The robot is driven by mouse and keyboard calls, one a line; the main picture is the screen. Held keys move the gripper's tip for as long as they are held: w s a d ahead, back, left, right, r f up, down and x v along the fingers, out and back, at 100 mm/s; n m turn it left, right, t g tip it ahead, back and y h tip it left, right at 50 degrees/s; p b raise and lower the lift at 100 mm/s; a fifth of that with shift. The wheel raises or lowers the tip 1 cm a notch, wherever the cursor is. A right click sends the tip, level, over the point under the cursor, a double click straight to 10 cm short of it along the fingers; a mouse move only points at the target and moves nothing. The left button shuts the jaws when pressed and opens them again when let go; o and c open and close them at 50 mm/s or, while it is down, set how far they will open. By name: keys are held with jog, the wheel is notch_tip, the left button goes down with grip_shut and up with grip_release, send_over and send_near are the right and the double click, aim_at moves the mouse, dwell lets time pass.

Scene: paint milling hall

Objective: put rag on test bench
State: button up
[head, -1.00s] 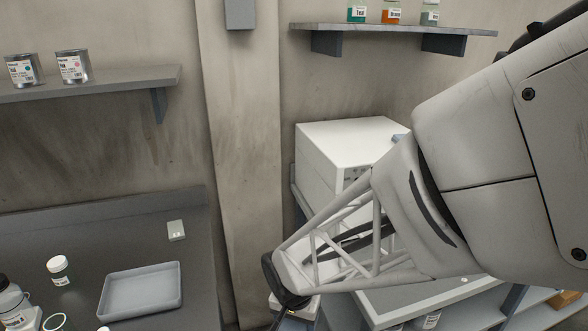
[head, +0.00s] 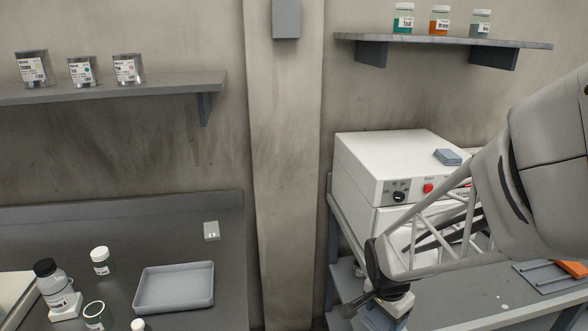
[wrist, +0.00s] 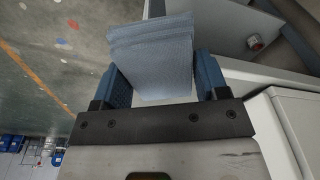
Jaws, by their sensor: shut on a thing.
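My gripper (wrist: 163,80) is shut on a folded blue rag (wrist: 150,55), which is a thick layered stack between its two blue finger pads. In the head view my gripper (head: 380,310) is at the bottom edge, in front of the gap between two work surfaces, and is partly cut off. Which surface is the test bench is not labelled. A dark bench (head: 225,275) with a raised back edge is at the left. A grey worktop (head: 470,300) is at the right, partly behind my arm.
The dark bench holds a grey tray (head: 175,288), a white-capped jar (head: 100,262), a black-capped bottle (head: 58,290) and a small pale block (head: 211,231). A white oven (head: 375,160) with a blue-grey folded item (head: 447,157) on top stands at the right. Two wall shelves hold paint containers.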

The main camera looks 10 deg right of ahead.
jog(key=s+d+m, duration=0.1)
jog(key=d, duration=0.2)
jog(key=s+d+m, duration=0.1)
jog(key=d+m, duration=0.1)
jog(key=d, duration=0.2)
jog(key=s+d+m, duration=0.1)
jog(key=d, duration=0.3)
jog(key=shift+r+m+g, duration=0.3)
jog(key=shift+r+m, duration=0.05)
jog(key=shift+m, duration=0.05)
jog(key=shift+d, duration=0.1)
send_over(428, 286)
jog(key=shift+f, duration=0.75)
jog(key=shift+f, duration=0.1)
jog(key=shift+f, duration=1.65)
jog(key=shift+f, duration=0.15)
jog(key=o, duration=0.9)
